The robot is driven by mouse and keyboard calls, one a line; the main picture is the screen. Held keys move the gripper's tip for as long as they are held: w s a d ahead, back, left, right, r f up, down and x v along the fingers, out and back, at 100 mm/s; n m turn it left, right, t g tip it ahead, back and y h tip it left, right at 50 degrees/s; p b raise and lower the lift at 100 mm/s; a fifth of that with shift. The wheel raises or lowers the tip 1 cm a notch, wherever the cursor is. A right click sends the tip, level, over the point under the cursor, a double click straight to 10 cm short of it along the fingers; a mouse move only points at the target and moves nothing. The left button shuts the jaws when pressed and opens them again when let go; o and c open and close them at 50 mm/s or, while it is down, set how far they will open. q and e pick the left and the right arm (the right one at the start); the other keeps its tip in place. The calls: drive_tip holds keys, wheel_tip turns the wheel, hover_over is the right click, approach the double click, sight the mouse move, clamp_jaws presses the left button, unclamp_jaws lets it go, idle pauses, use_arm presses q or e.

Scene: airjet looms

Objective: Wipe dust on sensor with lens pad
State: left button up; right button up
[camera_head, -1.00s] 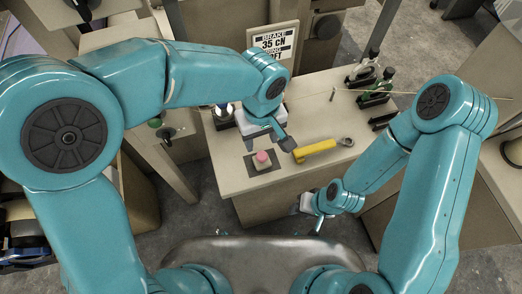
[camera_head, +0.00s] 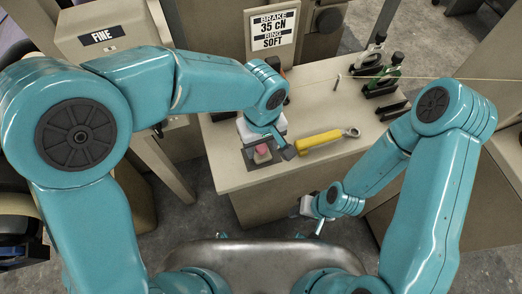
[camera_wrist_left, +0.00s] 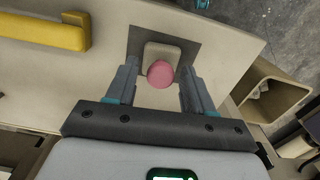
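A pink round-topped pad (camera_head: 262,149) sits on a pale block on a dark square on the bench; I take it for the lens pad. In the left wrist view the pink pad (camera_wrist_left: 161,73) lies between the two fingers of my left gripper (camera_wrist_left: 156,92), with gaps on both sides. My left gripper (camera_head: 268,146) is open over it in the head view. My right gripper (camera_head: 305,208) is low in front of the bench, apart from everything; its fingers are too small to read. I cannot make out a dusty sensor.
A yellow-handled tool (camera_head: 320,142) lies right of the pad. Black and green clamp-like devices (camera_head: 383,77) stand at the bench's back right. A thin yarn crosses there. A sign (camera_head: 272,30) stands behind. The bench top (camera_head: 225,170) is clear at front left.

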sight(261, 147)
use_arm(q)
drive_tip(key=shift+a, duration=0.1)
drive_tip(key=c, duration=0.8)
drive_tip(key=shift+o, duration=0.2)
drive_tip(key=shift+r+p, duration=2.45)
drive_tip(key=shift+r, duration=1.1)
